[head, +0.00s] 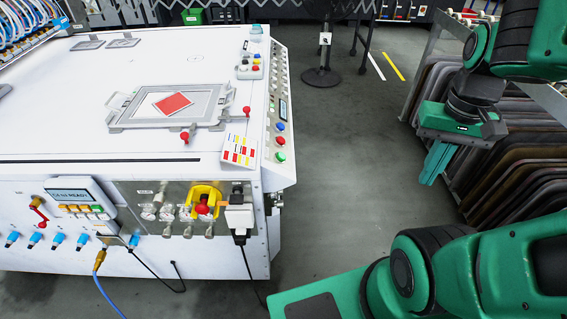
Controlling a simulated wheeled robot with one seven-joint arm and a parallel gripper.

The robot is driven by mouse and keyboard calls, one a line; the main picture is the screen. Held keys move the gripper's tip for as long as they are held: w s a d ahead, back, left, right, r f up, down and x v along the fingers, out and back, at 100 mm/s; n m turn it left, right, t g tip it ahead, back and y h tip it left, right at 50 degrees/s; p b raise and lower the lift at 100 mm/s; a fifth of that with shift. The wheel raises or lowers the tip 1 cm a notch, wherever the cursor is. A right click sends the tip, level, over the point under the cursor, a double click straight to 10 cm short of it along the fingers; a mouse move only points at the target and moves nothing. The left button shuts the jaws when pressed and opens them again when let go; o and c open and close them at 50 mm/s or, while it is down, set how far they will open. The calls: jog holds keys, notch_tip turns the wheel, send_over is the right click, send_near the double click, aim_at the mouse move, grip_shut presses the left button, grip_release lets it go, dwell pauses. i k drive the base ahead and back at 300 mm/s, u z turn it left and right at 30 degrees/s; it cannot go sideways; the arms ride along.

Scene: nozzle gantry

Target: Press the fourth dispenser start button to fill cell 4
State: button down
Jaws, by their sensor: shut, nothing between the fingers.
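My gripper (431,178) hangs at the right, fingers pointing down, shut and empty. It is over the floor in front of a rack, well apart from the white machine (70,145). A sloped side panel on the machine carries a blue button (280,126), a red button (280,140) and a green button (280,157). A control box (249,66) with small coloured buttons sits on the top near the back right. A display unit (78,194) on the front, with a blurred text, has a row of small orange and green buttons below. I cannot tell which button is the fourth dispenser start.
A grey frame (216,105) with a red sheet lies on the machine top. A yellow and red emergency stop (203,207) and hanging cables are on the front. A rack of dark panels (520,160) stands at the right. Bare floor (335,180) lies between.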

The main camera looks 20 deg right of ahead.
aim_at(280, 155)
jog(key=k, duration=0.8)
jog(key=z, duration=0.2)
jog(key=i, duration=0.4)
jog(key=z, duration=0.75)
